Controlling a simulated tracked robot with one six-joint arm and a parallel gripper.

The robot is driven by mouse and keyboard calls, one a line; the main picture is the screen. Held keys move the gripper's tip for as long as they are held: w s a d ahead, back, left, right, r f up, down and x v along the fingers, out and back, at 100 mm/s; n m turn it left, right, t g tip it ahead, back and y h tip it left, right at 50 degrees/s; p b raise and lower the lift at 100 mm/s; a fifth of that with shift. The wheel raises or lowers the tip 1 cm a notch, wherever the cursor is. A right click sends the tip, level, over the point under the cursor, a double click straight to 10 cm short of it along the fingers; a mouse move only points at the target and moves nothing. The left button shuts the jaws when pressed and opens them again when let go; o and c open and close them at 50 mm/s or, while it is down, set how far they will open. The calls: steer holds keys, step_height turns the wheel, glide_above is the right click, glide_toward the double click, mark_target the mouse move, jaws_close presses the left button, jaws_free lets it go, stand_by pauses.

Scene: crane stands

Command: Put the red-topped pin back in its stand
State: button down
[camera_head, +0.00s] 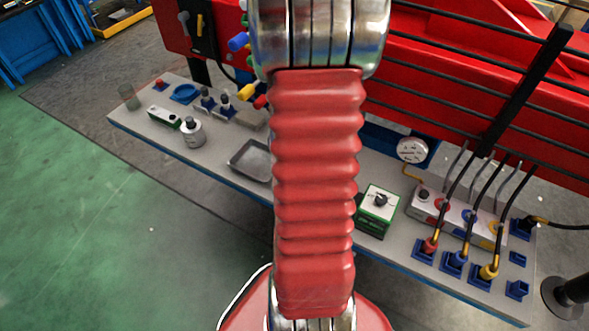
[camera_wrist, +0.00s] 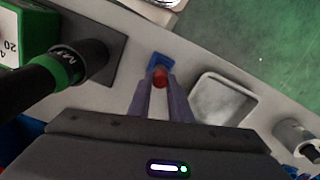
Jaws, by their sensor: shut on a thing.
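In the wrist view my gripper (camera_wrist: 160,82) is shut on the red-topped pin (camera_wrist: 160,76). Only its red top shows clearly between the two fingertips. A small blue stand (camera_wrist: 160,61) shows right at the fingertips, just beyond the red top. The pin's lower part is hidden, so I cannot tell whether it is in the stand or above it. In the head view my red arm hides the gripper, the pin and this stand.
A shallow metal tray (camera_wrist: 222,98) lies right of the fingers, with a grey cylinder (camera_wrist: 297,138) farther right. A green box (camera_wrist: 22,32) and a black-and-green part (camera_wrist: 68,66) are at left. In the head view cables and plugs (camera_head: 456,262) crowd the table's right end.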

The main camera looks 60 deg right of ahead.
steer(key=shift+f, duration=0.15)
steer(key=c, duration=1.5)
jaws_free()
steer(key=shift+c, duration=0.2)
steer(key=shift+r, duration=2.55)
step_height(320, 180, up, 14)
steer(key=shift+f, duration=0.15)
